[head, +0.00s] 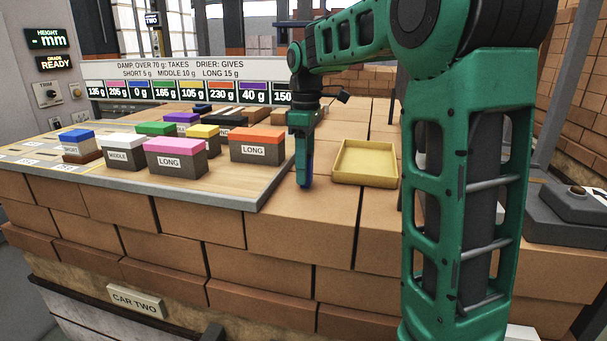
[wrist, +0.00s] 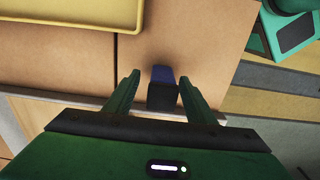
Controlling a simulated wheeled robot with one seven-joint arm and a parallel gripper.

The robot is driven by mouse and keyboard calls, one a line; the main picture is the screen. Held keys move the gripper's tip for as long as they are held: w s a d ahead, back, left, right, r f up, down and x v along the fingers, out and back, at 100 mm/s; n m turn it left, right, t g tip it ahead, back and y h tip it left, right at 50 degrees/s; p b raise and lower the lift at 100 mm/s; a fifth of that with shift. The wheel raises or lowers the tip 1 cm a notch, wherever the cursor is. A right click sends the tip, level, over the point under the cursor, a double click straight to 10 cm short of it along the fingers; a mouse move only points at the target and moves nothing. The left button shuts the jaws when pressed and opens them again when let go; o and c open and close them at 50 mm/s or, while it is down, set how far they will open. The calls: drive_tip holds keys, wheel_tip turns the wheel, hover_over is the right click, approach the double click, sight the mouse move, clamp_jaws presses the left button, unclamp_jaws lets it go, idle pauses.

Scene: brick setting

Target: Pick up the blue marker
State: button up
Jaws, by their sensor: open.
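A small blue marker with a dark end (wrist: 162,76) is between the two green fingers of my gripper (wrist: 159,82) in the wrist view. A gap shows on each side of it, so the fingers are apart from it. In the head view my gripper (head: 303,180) points straight down over the brick top, just right of the grey-edged board. A narrow blue strip (head: 309,166) shows at its fingers; it looks like the marker, mostly hidden by the near finger. I cannot tell whether the marker touches the bricks.
A yellow tray (head: 366,179) lies close right of my gripper. The board (head: 225,186) on the left holds several colour-topped blocks, including an orange LONG block (head: 257,146) and a pink LONG block (head: 175,158). A sign (head: 190,70) stands behind. Bare brick lies in front.

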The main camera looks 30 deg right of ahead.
drive_tip(key=shift+f, duration=0.4)
drive_tip(key=c, duration=1.2)
drive_tip(key=shift+o, duration=0.2)
drive_tip(key=shift+r, duration=0.15)
